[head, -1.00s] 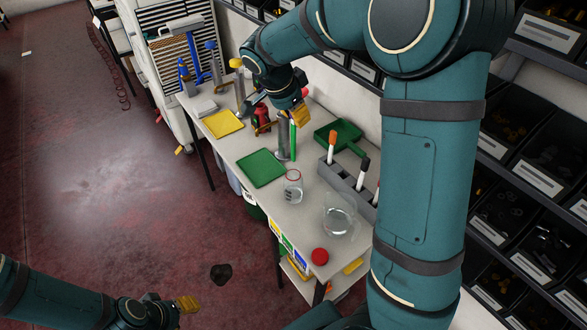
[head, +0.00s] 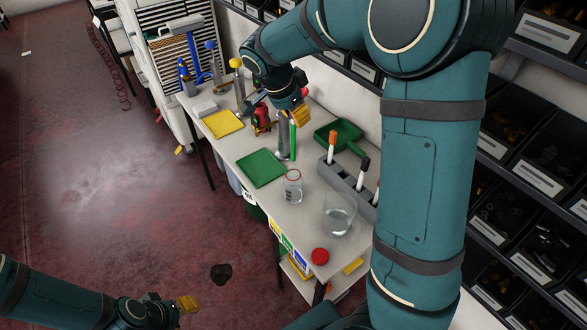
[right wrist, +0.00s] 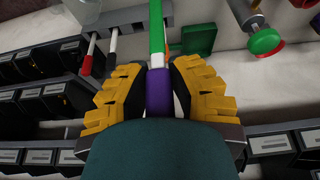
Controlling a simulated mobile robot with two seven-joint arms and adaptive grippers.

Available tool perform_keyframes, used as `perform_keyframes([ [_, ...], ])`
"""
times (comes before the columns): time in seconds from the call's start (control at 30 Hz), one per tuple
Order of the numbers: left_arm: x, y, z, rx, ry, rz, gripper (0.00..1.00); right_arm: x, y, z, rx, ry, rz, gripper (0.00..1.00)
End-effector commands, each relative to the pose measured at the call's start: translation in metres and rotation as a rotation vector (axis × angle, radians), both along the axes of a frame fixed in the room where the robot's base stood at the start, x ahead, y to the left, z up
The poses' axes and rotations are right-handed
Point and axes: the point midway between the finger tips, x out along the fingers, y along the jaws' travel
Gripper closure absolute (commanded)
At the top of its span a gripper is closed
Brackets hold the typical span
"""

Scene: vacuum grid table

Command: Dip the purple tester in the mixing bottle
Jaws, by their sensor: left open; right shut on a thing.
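My right gripper (head: 298,114) is above the table in the head view. In the right wrist view, its yellow fingers (right wrist: 158,88) are shut on the purple tester (right wrist: 158,100), which has a purple grip, a white band and a long green part. In the head view, the tester's green part (head: 293,140) points down; its purple grip is hidden there. A clear glass bottle with a red rim (head: 293,187), probably the mixing bottle, stands upright nearer the camera, apart from the tester. My left gripper (head: 182,304) is open and empty, low over the floor at lower left.
A clear beaker (head: 338,214) and a red lid (head: 320,256) are near the table's front end. A grey rack (head: 350,183) holds orange-, black- and red-capped testers. A green tray (head: 261,168), yellow tray (head: 222,124) and green scoop (head: 338,133) lie on the table.

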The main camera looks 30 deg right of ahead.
Motion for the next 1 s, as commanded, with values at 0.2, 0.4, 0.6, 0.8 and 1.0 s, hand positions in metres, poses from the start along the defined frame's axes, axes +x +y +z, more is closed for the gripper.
perform_keyframes([
  [0.2, 0.0, 0.0, 0.0, 0.0, 0.0, 0.0, 0.53, 0.0, 0.0, 0.0, 0.0, 0.0, 0.0, 0.96],
  [0.4, 0.0, 0.0, 0.0, 0.0, 0.0, 0.0, 0.53, 0.0, 0.0, 0.0, 0.0, 0.0, 0.0, 0.96],
  [0.6, 0.0, 0.0, 0.001, 0.0, 0.0, 0.0, 0.53, 0.0, 0.0, 0.001, 0.0, 0.0, 0.0, 0.96],
  [0.8, 0.0, 0.0, 0.009, 0.0, 0.0, 0.0, 0.53, 0.0, 0.0, 0.015, 0.0, -0.002, 0.0, 0.96],
  [1.0, 0.0, 0.0, 0.02, 0.0, 0.0, 0.0, 0.53, 0.0, 0.0, 0.034, 0.0, -0.001, 0.0, 0.96],
])
